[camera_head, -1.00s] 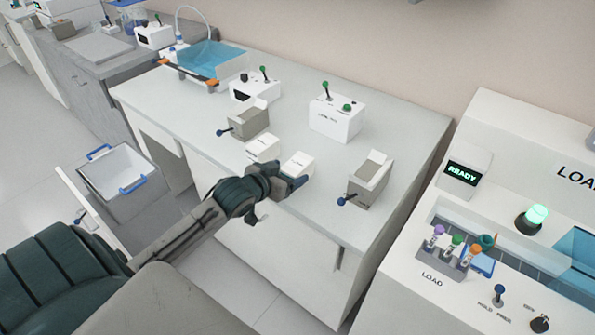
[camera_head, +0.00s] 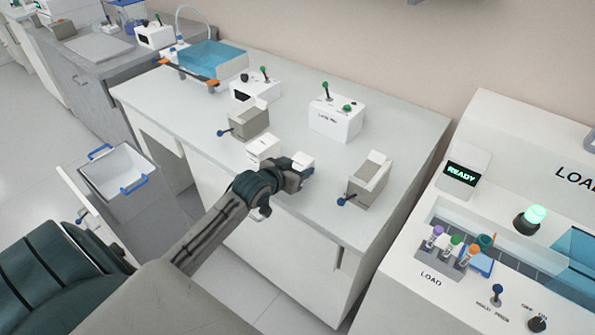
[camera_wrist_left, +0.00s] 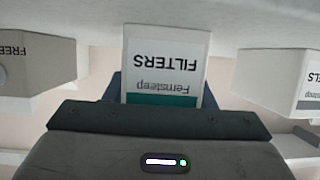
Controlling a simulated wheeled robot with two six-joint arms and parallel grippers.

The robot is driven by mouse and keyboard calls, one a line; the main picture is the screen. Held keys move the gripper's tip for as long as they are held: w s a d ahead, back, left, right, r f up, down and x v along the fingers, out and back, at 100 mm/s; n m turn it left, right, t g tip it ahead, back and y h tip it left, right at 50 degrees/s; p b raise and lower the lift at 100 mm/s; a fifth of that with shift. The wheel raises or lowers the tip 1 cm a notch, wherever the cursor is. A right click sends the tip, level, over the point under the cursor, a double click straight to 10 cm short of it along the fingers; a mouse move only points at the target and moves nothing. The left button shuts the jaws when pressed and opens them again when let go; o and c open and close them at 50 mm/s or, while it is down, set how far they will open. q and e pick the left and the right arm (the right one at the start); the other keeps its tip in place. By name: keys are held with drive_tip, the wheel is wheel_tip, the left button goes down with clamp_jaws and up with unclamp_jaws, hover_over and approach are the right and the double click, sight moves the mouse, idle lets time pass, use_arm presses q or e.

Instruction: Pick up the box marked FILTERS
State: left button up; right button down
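The FILTERS box (camera_head: 304,160) is a small white carton standing on the light bench top, near its front edge. In the left wrist view the FILTERS box (camera_wrist_left: 165,60) is upright but pictured upside down, with its label and a teal band showing. My left gripper (camera_head: 299,176) is at the box and hides its lower front in the head view. In the wrist view its dark fingers (camera_wrist_left: 163,98) stand at the two sides of the box. Whether they press on it cannot be told. My right gripper is not in view.
Another white box (camera_head: 263,148), its label ending in "ELS", stands close left. A grey-beige bin (camera_head: 370,178) with a blue knob stands right; a similar one (camera_head: 248,122) is behind left. A white device (camera_head: 337,120) stands behind. Bench space behind the box is clear.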

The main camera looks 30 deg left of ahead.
use_arm(q)
drive_tip(key=shift+r, duration=0.1)
